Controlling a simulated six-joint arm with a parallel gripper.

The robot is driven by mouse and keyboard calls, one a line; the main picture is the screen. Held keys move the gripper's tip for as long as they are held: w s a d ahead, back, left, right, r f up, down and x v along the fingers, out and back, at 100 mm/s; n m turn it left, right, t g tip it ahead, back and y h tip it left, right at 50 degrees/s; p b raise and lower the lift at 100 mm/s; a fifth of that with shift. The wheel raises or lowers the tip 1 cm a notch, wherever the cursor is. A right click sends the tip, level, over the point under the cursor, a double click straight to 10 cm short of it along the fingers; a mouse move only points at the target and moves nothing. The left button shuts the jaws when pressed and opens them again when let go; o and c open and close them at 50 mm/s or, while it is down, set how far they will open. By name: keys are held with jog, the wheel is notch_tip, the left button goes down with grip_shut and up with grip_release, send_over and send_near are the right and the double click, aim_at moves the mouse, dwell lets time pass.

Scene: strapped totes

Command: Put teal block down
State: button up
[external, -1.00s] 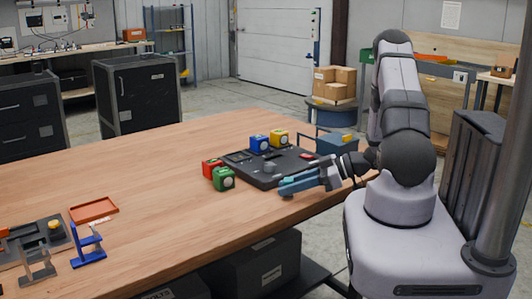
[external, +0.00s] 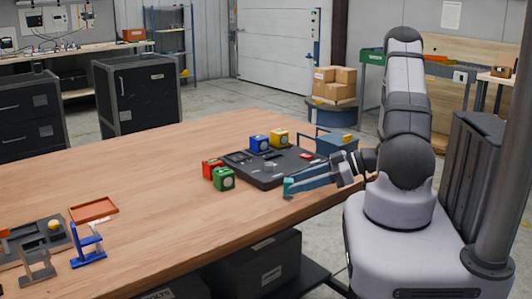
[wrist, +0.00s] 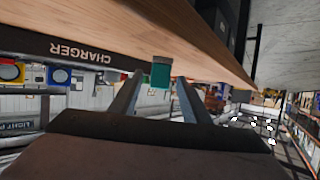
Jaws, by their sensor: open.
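The teal block (external: 289,187) is on the wooden table (external: 150,200) near its front edge, just in front of the black charger board (external: 265,180). In the wrist view the teal block (wrist: 160,74) sits between and just beyond the tips of my two fingers. My gripper (external: 297,184) is open, its fingers spread, with a visible gap on each side of the block in the wrist view. Whether a fingertip touches the block cannot be told. The block's underside is hard to see.
Red (external: 211,168) and green (external: 224,179) blocks stand left of the board. Blue (external: 259,143) and yellow (external: 279,138) blocks stand at its back. A blue-grey bin (external: 337,142) is behind my gripper. The table's middle left is clear.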

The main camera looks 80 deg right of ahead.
jog(key=b+v, duration=0.1)
jog(key=v, duration=0.8)
jog(key=shift+w, duration=0.1)
jog(key=w+d+r+g+h+p, duration=0.2)
jog(key=w+r+g+p, duration=0.15)
jog(key=w, duration=0.55)
jog(key=w+d+r+g+h+p, duration=0.2)
jog(key=w+r+p, duration=0.2)
jog(key=w, duration=0.5)
jog(key=w+a+r+g+p, duration=0.1)
jog(key=w+a+r+p, duration=0.1)
jog(key=a, duration=0.4)
jog(key=w+a+r+g+p, duration=0.2)
jog(key=a+r, duration=0.1)
jog(key=a, duration=0.2)
jog(key=s+a+r+g+y+p, duration=0.15)
jog(key=s+a, duration=0.25)
jog(key=a, duration=0.4)
jog(key=s+a+r+g+y+p, duration=0.1)
jog(key=s+a+g+p, duration=0.15)
jog(key=a, duration=0.65)
jog(key=s+a+r+g+y+p, duration=0.15)
jog(key=s+a, duration=0.25)
jog(key=a, duration=0.4)
notch_tip(320, 180, down, 50)
jog(key=b, duration=5)
jog(key=shift+t+b, duration=0.3)
jog(key=shift+b, duration=0.05)
